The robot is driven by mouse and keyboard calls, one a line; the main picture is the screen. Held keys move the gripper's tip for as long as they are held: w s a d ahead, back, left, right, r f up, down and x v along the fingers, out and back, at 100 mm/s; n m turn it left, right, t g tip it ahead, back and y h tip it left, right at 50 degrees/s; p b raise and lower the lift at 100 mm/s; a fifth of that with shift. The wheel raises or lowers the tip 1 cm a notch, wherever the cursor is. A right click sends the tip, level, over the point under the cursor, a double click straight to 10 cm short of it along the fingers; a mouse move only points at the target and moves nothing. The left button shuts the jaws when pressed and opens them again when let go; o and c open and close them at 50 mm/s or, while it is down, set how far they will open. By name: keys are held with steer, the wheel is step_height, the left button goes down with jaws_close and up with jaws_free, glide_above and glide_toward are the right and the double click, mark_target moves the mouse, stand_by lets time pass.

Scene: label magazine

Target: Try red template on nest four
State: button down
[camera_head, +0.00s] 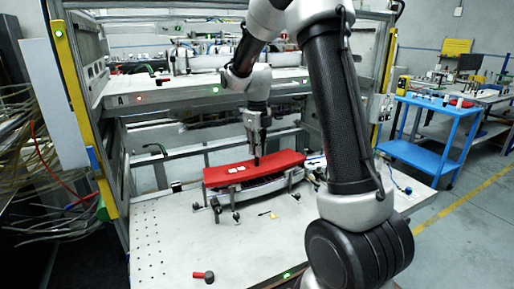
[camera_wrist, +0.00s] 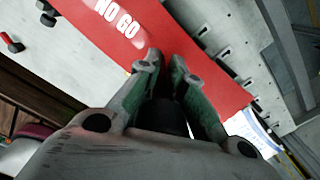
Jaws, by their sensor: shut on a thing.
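The red template (camera_head: 285,163) is a long red plate on top of a low metal stand (camera_head: 296,179) on the bench. In the wrist view the red template (camera_wrist: 120,18) shows white "NO GO" lettering. My gripper (camera_head: 257,160) points down at the middle of the template. In the wrist view my gripper (camera_wrist: 164,68) has its fingers close together around a dark part at the template, probably its handle. The fingers hide most of that part. I cannot tell whether the template rests fully on the stand, and no nest number is readable.
A loose red-handled tool (camera_head: 205,276) lies at the bench's front edge. A small yellow tag (camera_head: 271,214) lies in front of the stand. A shelf (camera_head: 180,98) crosses above and behind. The bench's left part (camera_head: 165,240) is mostly clear. A blue cart (camera_head: 440,125) stands at right.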

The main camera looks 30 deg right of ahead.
steer(key=shift+f, duration=0.3)
steer(key=c, duration=1.5)
jaws_free()
steer(key=shift+o, duration=0.2)
step_height(320, 180, up, 11)
steer(key=shift+r, duration=0.2)
steer(key=shift+s+r, duration=0.1)
steer(key=shift+r, duration=0.3)
steer(key=s+r+n+t, duration=0.1)
steer(key=s+r+n, duration=0.3)
steer(key=s+n, duration=0.5)
steer(key=s+f+n+t, duration=0.3)
steer(key=s+n, duration=1.7)
steer(key=n, duration=0.1)
steer(key=shift+s+a+n, duration=0.15)
steer(key=shift+a+n, duration=0.05)
steer(key=shift+n, duration=0.1)
